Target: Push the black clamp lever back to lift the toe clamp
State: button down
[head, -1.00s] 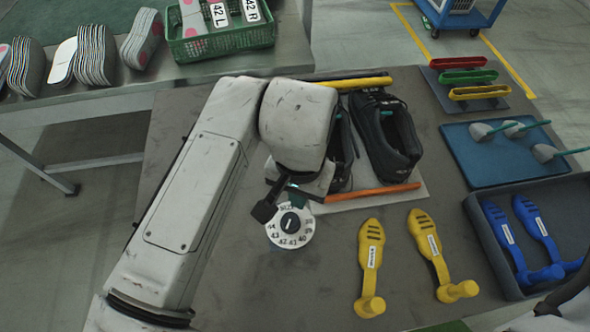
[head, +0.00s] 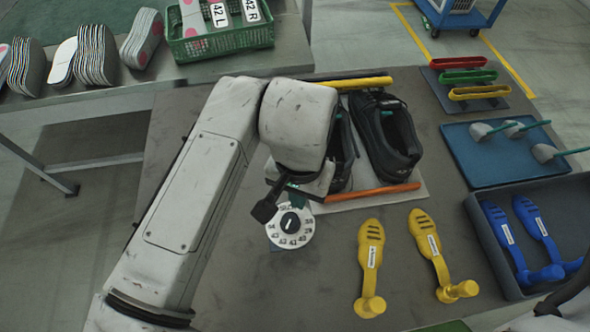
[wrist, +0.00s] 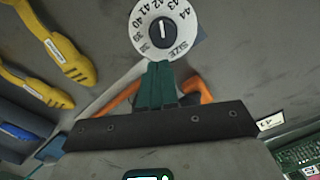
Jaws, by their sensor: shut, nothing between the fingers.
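My gripper (wrist: 157,88) shows in the wrist view as two teal fingers pressed together and empty, pointing at the white size dial (wrist: 165,28). In the head view the dial (head: 290,226) lies just in front of my wrist, which hides most of the gripper. A dark handle-like piece (head: 264,211) sticks out left of the dial; I cannot tell whether it is the black clamp lever or part of my wrist. I cannot make out the toe clamp. Two black shoes stand behind, the right one (head: 391,140) in clear view and the left one partly behind my arm.
An orange bar (head: 372,192) and a yellow bar (head: 362,82) lie at the shoes' ends. Yellow shoe-tree pieces (head: 371,255) lie to the right, with a dark tray (head: 492,250) beyond them. A green crate (head: 222,41) stands at the back.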

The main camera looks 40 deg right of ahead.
jog(key=shift+w+d+p, duration=0.3)
jog(key=shift+w+d, duration=0.4)
jog(key=shift+w, duration=0.3)
jog(key=shift+s, duration=0.2)
jog(key=shift+s+a, duration=0.35)
jog(key=shift+s, duration=0.05)
notch_tip(320, 180, up, 9)
jog(key=p, duration=0.8)
dwell(0.4)
dwell(0.5)
